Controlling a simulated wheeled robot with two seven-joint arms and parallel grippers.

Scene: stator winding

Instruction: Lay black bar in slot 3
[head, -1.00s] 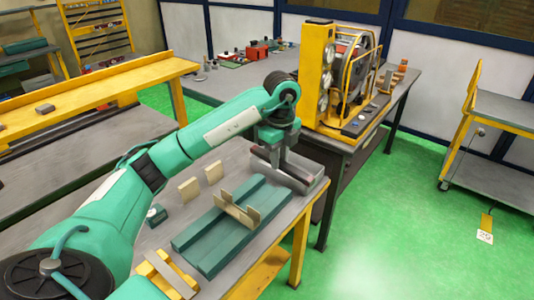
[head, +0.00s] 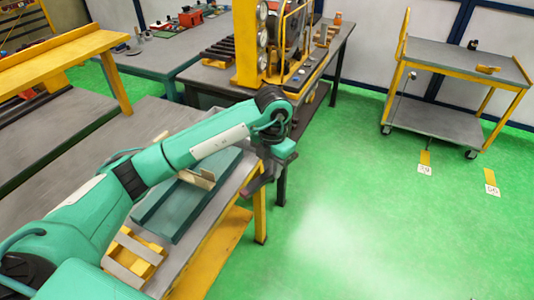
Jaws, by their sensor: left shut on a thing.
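My left gripper (head: 264,172) hangs below my wrist at the right edge of the near grey bench (head: 218,205). It is shut on a dark bar (head: 254,184), mostly hidden behind my wrist and hard to make out. A dark ribbed piece (head: 222,50) with several parallel bars lies on the far bench, left of the yellow machine. I cannot tell which slot is slot 3. My right gripper is not in view.
A long green block (head: 190,190) with a tan bracket (head: 200,179) lies on the near bench. A yellow machine (head: 248,45) stands on the far bench (head: 335,45). A grey-topped trolley (head: 460,68) stands at the right. The green floor between is clear.

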